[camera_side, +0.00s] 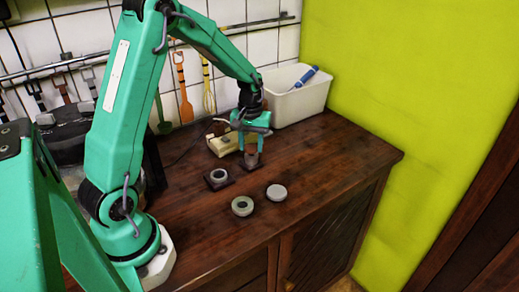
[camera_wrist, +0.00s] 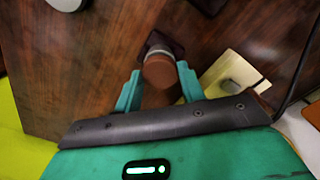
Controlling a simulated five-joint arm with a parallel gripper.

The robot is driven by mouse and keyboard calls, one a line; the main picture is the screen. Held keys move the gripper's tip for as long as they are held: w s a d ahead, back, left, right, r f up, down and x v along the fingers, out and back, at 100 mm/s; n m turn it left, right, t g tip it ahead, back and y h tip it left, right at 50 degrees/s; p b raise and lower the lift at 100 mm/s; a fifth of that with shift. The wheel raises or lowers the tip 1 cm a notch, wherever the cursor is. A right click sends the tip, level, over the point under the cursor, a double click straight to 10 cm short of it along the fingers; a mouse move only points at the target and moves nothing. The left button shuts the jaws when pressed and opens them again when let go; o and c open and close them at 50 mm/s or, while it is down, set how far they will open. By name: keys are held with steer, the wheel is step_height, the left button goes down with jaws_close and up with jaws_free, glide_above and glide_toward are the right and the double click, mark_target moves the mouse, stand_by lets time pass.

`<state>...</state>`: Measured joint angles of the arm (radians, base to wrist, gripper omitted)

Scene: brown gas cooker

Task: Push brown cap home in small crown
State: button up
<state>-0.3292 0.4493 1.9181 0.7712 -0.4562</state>
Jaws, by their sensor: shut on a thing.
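The brown cap (camera_wrist: 159,71) is a round reddish-brown piece between the two green fingers of my gripper (camera_wrist: 158,77) in the wrist view. My gripper is shut on it. Just beyond the cap, a pale grey ring, the small crown (camera_wrist: 158,52), shows on a dark square base (camera_wrist: 168,41). The cap covers most of the crown, and I cannot tell how deep it sits. In the side view, my gripper (camera_side: 250,152) is low over the counter, with a brownish piece and dark base below the fingers.
A second dark square base with a grey ring (camera_side: 218,177) stands to the left on the wooden counter (camera_side: 320,165). A grey ring (camera_side: 242,206) and grey disc (camera_side: 277,192) lie in front. A cream block (camera_side: 222,145) is close behind. A white bin (camera_side: 295,100) stands at the back.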

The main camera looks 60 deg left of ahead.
steer(key=shift+f, duration=0.7)
stand_by(0.7)
steer(key=o, duration=1)
steer(key=shift+o, duration=0.2)
steer(key=shift+r, duration=0.15)
steer(key=shift+r, duration=3.75)
steer(key=shift+c, duration=0.5)
steer(key=shift+c, duration=0.7)
steer(key=shift+a+r+n, duration=0.1)
steer(key=shift+r+n, duration=0.15)
steer(key=shift+n, duration=1.25)
steer(key=shift+f, duration=0.1)
